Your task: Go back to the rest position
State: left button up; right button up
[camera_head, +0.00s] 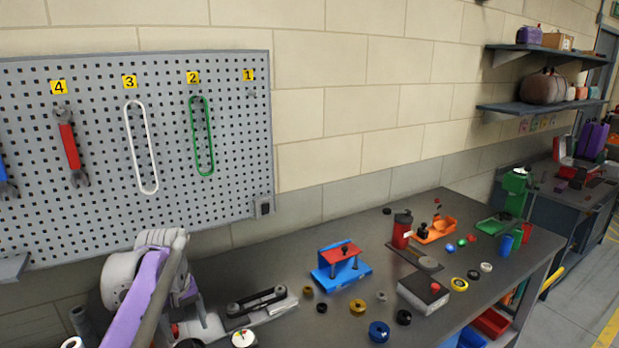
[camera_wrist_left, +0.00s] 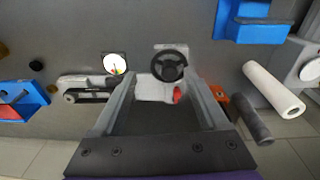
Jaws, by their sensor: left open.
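My left gripper (camera_head: 185,308) is at the lower left of the head view, over the near left part of the workbench (camera_head: 300,267). Its purple and grey arm parts partly hide its fingers there. In the left wrist view, the gripper (camera_wrist_left: 167,88) has two grey fingers spread apart with nothing held between them. A white device with a black ring (camera_wrist_left: 169,66) and a red knob shows in the gap, below the fingers; its exact distance cannot be told. My right gripper is not in view.
A blue fixture with a red top (camera_head: 341,268) stands farther right, among several small rings. The pegboard (camera_head: 228,125) holds wrenches and loops behind. White and dark cylinders (camera_wrist_left: 273,90) lie at the other side.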

pick_arm(q)
jog(key=s+d+f+m+t, duration=0.2)
jog(key=s+d+f, duration=0.3)
jog(key=s, duration=0.6)
jog(key=s+d+f+m+t, duration=0.2)
jog(key=s+d+f+m, duration=0.2)
jog(key=s+f, duration=0.4)
jog(key=s+d, duration=0.1)
jog(key=s, duration=0.3)
jog(key=shift+s+d+f+m, duration=0.15)
jog(key=shift+s+f+m, duration=0.1)
jog(key=shift+m, duration=0.15)
jog(key=shift+r, duration=0.1)
dwell(0.8)
